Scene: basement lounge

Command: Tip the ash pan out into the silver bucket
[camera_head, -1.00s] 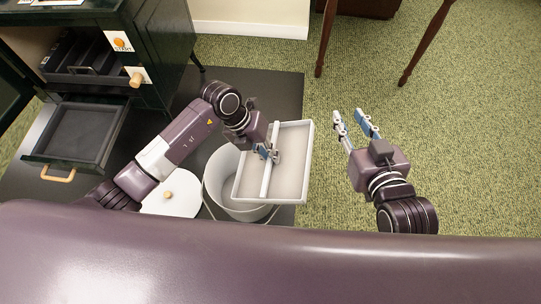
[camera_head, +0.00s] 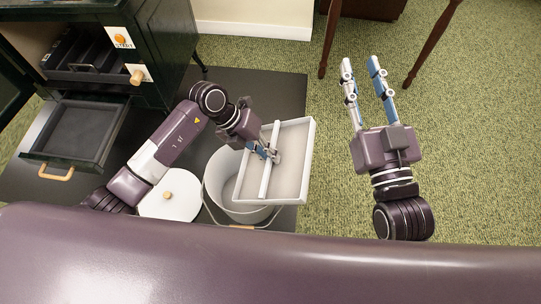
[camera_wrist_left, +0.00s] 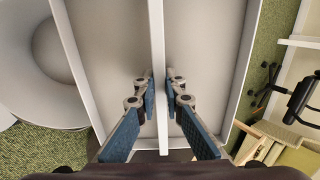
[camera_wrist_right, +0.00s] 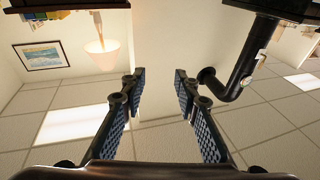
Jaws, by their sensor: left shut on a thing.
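The ash pan (camera_head: 290,178) is a pale grey, shallow tray with a bar across its middle. My left gripper (camera_head: 268,152) is shut on that bar, which also shows between its fingers in the left wrist view (camera_wrist_left: 160,82). The pan is held above the right side of the silver bucket (camera_head: 222,178), overhanging its rim. It looks somewhat tilted, but I cannot tell how much. I see no ash on its visible floor. The bucket stands on a dark mat with its wood-gripped handle down in front. My right gripper (camera_head: 361,64) is open and empty, off to the right.
A round white lid (camera_head: 172,196) with a wooden knob lies left of the bucket. A dark green stove (camera_head: 165,50) stands at the back left, its dark tray (camera_head: 75,135) pulled out. Wooden furniture legs (camera_head: 328,40) stand at the back. Green carpet at the right is clear.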

